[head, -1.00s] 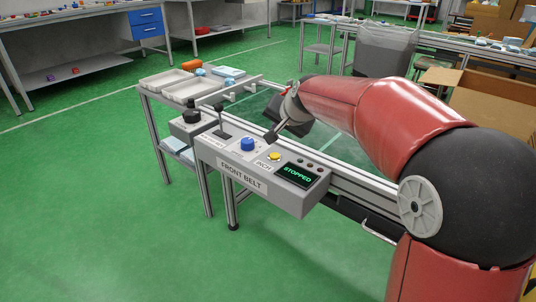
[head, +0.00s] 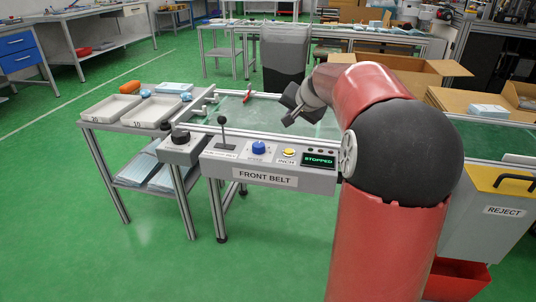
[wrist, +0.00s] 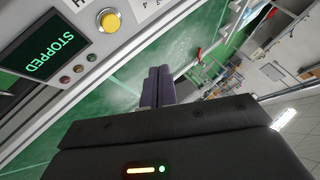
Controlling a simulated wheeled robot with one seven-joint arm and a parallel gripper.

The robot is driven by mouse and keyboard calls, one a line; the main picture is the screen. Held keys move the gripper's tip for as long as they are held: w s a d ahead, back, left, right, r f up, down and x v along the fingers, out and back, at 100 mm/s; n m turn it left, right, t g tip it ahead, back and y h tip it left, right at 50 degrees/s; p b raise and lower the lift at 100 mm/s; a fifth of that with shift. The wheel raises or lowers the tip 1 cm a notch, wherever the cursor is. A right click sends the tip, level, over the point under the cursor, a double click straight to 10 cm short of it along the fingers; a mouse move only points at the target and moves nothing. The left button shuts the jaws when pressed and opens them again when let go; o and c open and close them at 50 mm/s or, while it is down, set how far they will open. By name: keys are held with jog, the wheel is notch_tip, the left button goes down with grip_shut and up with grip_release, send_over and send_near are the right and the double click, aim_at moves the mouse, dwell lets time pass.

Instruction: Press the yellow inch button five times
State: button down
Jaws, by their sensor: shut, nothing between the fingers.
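The yellow inch button (head: 289,152) sits on the grey front belt control box (head: 215,167), between the blue knob (head: 258,147) and the display (head: 319,160), which reads STOPPED. In the wrist view the round yellow button (wrist: 108,20) shows in its pale ring at the upper left, beside the display (wrist: 45,50). My gripper (head: 287,121) is behind and above the box in the head view, apart from the button. Its two fingers (wrist: 158,84) are closed together and empty in the wrist view.
A black lever (head: 223,130) stands up left of the blue knob. A dark knob box (head: 181,148) is at the panel's left end. Grey trays (head: 108,110) stand on the left side table. Green floor is clear in front.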

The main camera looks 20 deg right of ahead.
aim_at(290, 152)
jog(key=shift+d, duration=0.1)
dwell(0.3)
notch_tip(290, 152, down, 9)
jog(key=b, duration=0.7)
dwell(1.8)
jog(key=shift+f+b, duration=0.35)
jog(key=shift+b, duration=0.2)
jog(key=shift+f+b, duration=0.45)
dwell(0.4)
jog(key=shift+r, duration=0.15)
jog(key=shift+r+p, duration=0.65)
jog(key=shift+r, duration=0.2)
jog(key=shift+r+p, duration=1.85)
jog(key=shift+r, duration=0.5)
